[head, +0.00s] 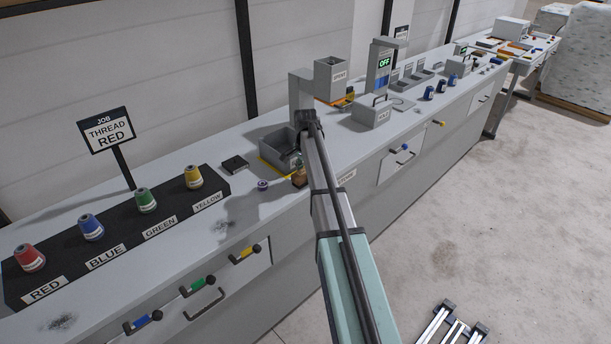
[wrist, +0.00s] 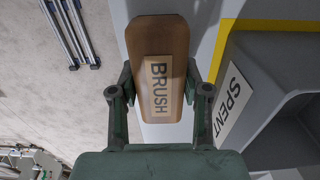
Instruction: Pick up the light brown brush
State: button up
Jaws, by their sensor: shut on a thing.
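The light brown brush (wrist: 165,40) has a wooden back with a label reading BRUSH, in the wrist view. My gripper (wrist: 159,75) has one green-grey finger on each side of it and is shut on it. In the head view the brush (head: 299,179) shows as a small brown shape near the bench's front edge, beside my arm. The gripper itself is mostly hidden there behind my arm. I cannot tell whether the brush touches the bench top.
A grey bin (wrist: 270,90) marked SPENT stands close at the right in the wrist view. A small purple-topped item (head: 263,185) sits left of the brush. Colored thread spools stand on a black rack (head: 120,225) at the left.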

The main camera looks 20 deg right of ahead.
jog(key=shift+r, duration=0.1)
notch_tip(320, 180, up, 20)
jog(key=b, duration=0.4)
jog(key=shift+b, duration=0.4)
jog(key=o, duration=0.5)
jog(key=shift+c, duration=1.6)
jog(key=shift+a+r+p, duration=0.1)
jog(key=shift+a+p, duration=0.05)
jog(key=shift+p, duration=0.75)
